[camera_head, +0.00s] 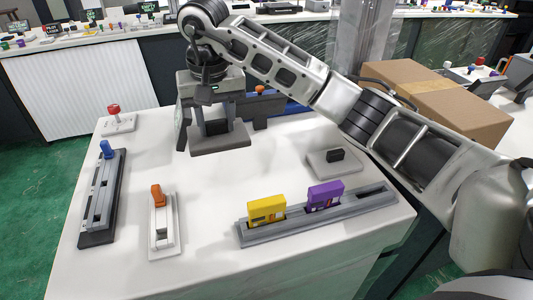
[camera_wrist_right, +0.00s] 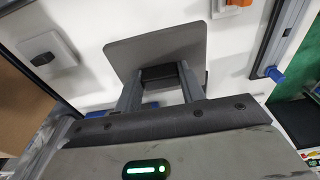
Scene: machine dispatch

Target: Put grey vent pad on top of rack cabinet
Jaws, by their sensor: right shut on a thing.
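My right gripper (camera_head: 212,115) is over the back of the white worktop in the head view, pointing down. It is shut on the dark handle of a flat grey plate (camera_head: 235,138), which looks like the grey vent pad. In the right wrist view the plate (camera_wrist_right: 150,48) spreads out beyond the fingers (camera_wrist_right: 160,82), with the handle between them. I cannot tell whether the plate touches the worktop. No thing is clearly recognisable as the rack cabinet; the white-topped unit (camera_head: 205,185) under the plate may be it. My left gripper is not in view.
Fixtures on the worktop include a red knob (camera_head: 114,112), a blue-handled slider (camera_head: 100,195), an orange-handled slider (camera_head: 162,225), a rail with yellow (camera_head: 266,209) and purple (camera_head: 325,195) blocks, and a small black-knobbed plate (camera_head: 333,160). A cardboard box (camera_head: 430,95) stands behind my right arm.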

